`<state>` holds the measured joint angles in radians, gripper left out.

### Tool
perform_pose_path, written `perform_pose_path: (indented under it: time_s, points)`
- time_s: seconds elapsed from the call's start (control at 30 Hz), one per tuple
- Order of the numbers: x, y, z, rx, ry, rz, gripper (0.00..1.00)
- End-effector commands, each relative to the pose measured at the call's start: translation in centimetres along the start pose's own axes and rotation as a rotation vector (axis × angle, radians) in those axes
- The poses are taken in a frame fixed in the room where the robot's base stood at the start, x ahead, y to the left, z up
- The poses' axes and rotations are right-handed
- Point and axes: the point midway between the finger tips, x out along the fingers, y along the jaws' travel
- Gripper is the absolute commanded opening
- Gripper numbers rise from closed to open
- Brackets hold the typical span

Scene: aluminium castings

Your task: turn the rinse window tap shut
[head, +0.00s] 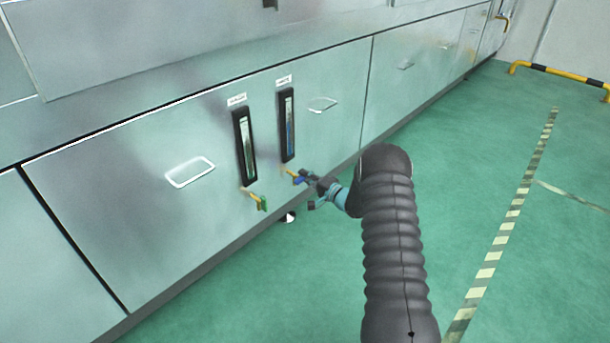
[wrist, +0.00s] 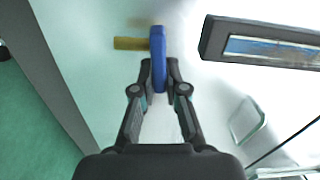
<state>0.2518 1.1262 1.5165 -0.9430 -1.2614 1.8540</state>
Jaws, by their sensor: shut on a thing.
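The tap with the blue handle (head: 299,180) sits below the right-hand sight window (head: 287,125), which holds bluish liquid. Its blue handle (wrist: 158,55) stands upright in the wrist view, across the line of the brass pipe (wrist: 130,43). My gripper (head: 308,182) is at this handle, with its fingertips (wrist: 159,78) closed on the handle's lower end. The left-hand sight window (head: 245,146) has its own brass tap with a green handle (head: 263,203). The labels above both windows are too small to read surely.
The steel cabinet front (head: 120,220) carries recessed handles (head: 190,172). A small round white and black thing (head: 289,216) is at the cabinet's foot. Green floor lies open to the right, with a striped tape line (head: 505,230) and a yellow-black rail (head: 560,75).

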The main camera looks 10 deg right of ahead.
Motion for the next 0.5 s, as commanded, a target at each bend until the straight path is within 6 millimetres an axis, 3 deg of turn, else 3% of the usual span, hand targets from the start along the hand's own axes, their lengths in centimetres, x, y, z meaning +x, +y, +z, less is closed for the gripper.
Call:
perform_pose_path:
  time_s: [0.5]
  points:
    - [0.03,0.25,-0.01,0.130,0.001,0.000,0.00]
